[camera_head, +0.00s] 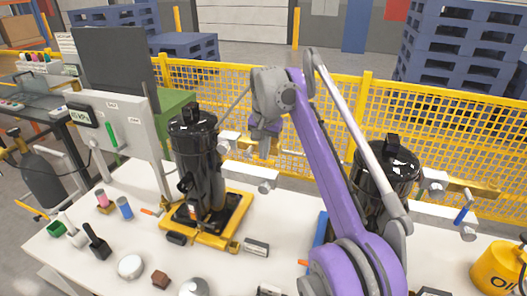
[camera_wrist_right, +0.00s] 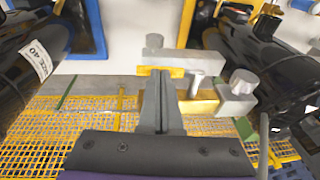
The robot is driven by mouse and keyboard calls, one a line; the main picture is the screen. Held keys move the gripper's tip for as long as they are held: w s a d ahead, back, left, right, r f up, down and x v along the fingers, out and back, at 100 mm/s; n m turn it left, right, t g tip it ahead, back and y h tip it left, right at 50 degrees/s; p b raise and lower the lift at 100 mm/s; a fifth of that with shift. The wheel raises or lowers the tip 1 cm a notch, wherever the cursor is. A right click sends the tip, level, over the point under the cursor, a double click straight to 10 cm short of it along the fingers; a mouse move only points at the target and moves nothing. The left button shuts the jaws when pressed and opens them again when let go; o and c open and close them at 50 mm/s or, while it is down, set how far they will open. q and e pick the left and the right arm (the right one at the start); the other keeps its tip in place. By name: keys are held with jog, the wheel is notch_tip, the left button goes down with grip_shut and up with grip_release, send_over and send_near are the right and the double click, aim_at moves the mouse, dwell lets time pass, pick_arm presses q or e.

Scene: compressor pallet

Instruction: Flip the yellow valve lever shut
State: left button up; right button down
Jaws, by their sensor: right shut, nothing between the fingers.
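My right gripper (camera_head: 264,152) hangs just right of the left black compressor (camera_head: 195,150), above its grey outlet pipe (camera_head: 245,174). In the right wrist view the fingers (camera_wrist_right: 163,90) are together, with nothing between them. A short yellow bar (camera_wrist_right: 155,71), apparently the valve lever, lies at the fingertips below a silver knob (camera_wrist_right: 154,42). A second yellow piece (camera_wrist_right: 203,107) shows right of the fingers, near another silver fitting (camera_wrist_right: 238,92). Whether the fingers touch the lever I cannot tell. In the head view, the gripper and the fence behind make the lever hard to pick out.
A second black compressor (camera_head: 388,165) stands at right, partly behind my arm. A white panel (camera_head: 115,130) stands on the left of the white table (camera_head: 100,190), near small tools and cups. A yellow oil can (camera_head: 492,268) is at the right edge. Yellow mesh fencing (camera_head: 340,95) runs behind.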

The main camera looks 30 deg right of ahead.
jog(key=f+t+y+b, duration=0.1)
jog(key=t, duration=0.1)
jog(key=f+t+y+b, duration=0.1)
jog(key=f+t+y, duration=0.1)
jog(key=f+m+t+y+b, duration=0.1)
jog(key=f+t+y, duration=0.1)
jog(key=shift+s+d, duration=0.35)
jog(key=f+t+y, duration=0.1)
jog(key=t, duration=0.1)
jog(key=w+a+f+t+y+b, duration=0.1)
jog(key=t+y, duration=0.1)
jog(key=w+a+f+m+t+y+b, duration=0.1)
jog(key=t, duration=0.1)
jog(key=shift+w+f+t, duration=0.1)
jog(key=shift+f+t, duration=0.2)
jog(key=shift+f, duration=0.05)
dwell(0.6)
jog(key=shift+f, duration=0.1)
